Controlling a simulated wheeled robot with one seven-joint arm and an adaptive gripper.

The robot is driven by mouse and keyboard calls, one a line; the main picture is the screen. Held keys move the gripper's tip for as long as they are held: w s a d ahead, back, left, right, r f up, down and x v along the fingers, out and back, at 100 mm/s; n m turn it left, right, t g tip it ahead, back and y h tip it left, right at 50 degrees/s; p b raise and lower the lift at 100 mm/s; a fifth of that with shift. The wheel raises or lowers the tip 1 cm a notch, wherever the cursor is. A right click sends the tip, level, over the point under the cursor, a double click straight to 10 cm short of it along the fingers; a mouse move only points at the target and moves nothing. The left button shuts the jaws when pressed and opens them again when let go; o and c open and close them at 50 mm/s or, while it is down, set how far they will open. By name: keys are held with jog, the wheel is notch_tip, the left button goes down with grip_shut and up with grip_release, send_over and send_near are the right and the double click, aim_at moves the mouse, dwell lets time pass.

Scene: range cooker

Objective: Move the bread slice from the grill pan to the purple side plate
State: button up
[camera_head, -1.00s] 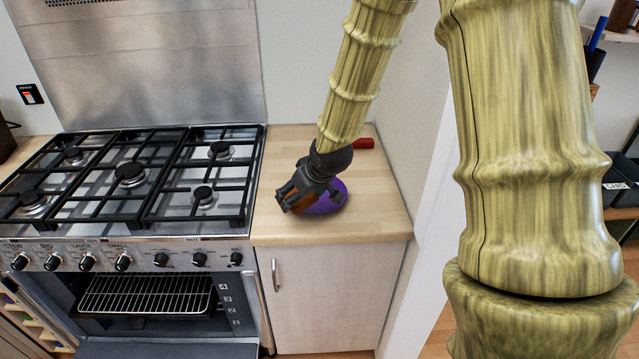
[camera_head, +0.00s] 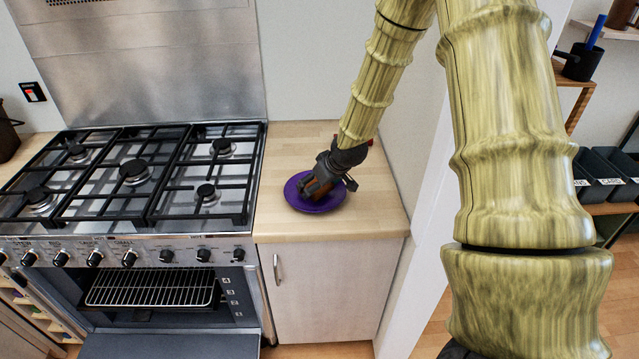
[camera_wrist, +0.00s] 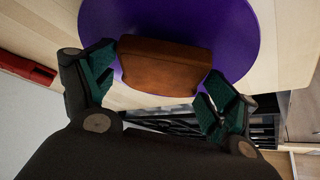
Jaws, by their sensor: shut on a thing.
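The purple side plate (camera_head: 333,199) lies on the wooden counter to the right of the hob. My gripper (camera_head: 312,190) is low over the plate's left part, pointing down and to the left. In the wrist view the brown bread slice (camera_wrist: 165,66) sits between the fingers of my gripper (camera_wrist: 155,88), over the purple plate (camera_wrist: 245,30). My gripper is shut on the slice. I cannot tell whether the slice touches the plate. My gripper mostly hides the slice in the head view.
The gas hob (camera_head: 130,180) with black grates is left of the counter (camera_head: 290,230). Below it the oven compartment is open, with a wire rack (camera_head: 150,288) inside. A red object (camera_wrist: 25,68) lies on the counter near the wall.

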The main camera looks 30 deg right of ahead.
jog(key=shift+f, duration=0.45)
jog(key=shift+f, duration=0.35)
jog(key=o, duration=0.8)
jog(key=shift+c, duration=0.2)
jog(key=shift+r, duration=0.45)
jog(key=b+v, duration=0.2)
jog(key=v, duration=0.9)
jog(key=shift+s+r, duration=0.25)
jog(key=shift+r, duration=0.1)
